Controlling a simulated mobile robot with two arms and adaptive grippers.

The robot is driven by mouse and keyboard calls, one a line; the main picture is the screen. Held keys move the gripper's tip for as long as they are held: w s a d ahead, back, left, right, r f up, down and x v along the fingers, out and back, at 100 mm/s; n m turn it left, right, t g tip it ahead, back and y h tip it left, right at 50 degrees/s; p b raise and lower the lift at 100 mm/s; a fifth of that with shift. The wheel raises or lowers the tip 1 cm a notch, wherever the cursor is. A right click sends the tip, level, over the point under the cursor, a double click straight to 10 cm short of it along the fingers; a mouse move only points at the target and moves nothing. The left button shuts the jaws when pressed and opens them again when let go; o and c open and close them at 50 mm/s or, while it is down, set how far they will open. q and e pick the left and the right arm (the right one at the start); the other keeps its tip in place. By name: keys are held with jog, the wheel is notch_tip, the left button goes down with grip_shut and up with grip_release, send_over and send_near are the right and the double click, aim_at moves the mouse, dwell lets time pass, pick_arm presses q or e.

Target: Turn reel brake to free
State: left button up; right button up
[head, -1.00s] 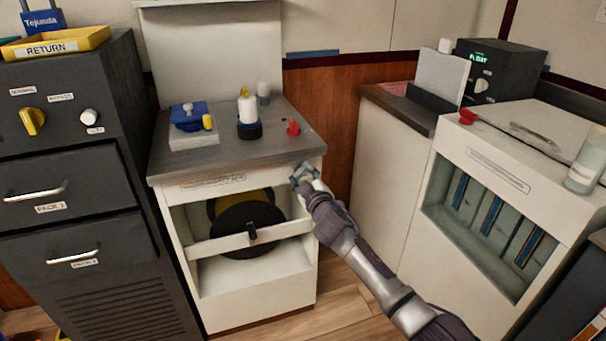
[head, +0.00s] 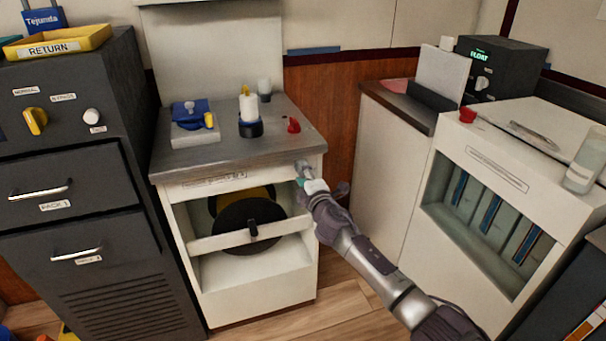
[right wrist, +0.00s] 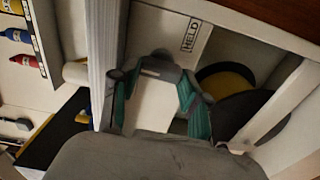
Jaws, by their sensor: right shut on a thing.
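The reel cabinet (head: 262,280) stands in the middle of the head view, with a black and yellow reel (head: 238,221) behind a white crossbar. My right gripper (head: 306,176) is at the upper right corner of its front, just below the grey top. In the right wrist view its two teal-padded fingers (right wrist: 156,80) are shut on a small grey piece (right wrist: 160,67), which looks like the reel brake's handle. The fingers hide part of the handle. My left gripper is not in view.
On the cabinet top (head: 275,149) are a blue device (head: 190,112), a white cylinder on a dark base (head: 249,116) and a red piece (head: 294,125). A dark drawer cabinet (head: 85,170) stands left, a white cabinet (head: 520,190) right. Wooden floor lies between.

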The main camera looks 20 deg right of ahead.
jog(key=shift+f+n, duration=0.1)
jog(key=shift+n, duration=0.2)
dwell(0.4)
jog(key=o, duration=1.1)
jog(key=shift+o, duration=0.2)
jog(key=s, duration=0.8)
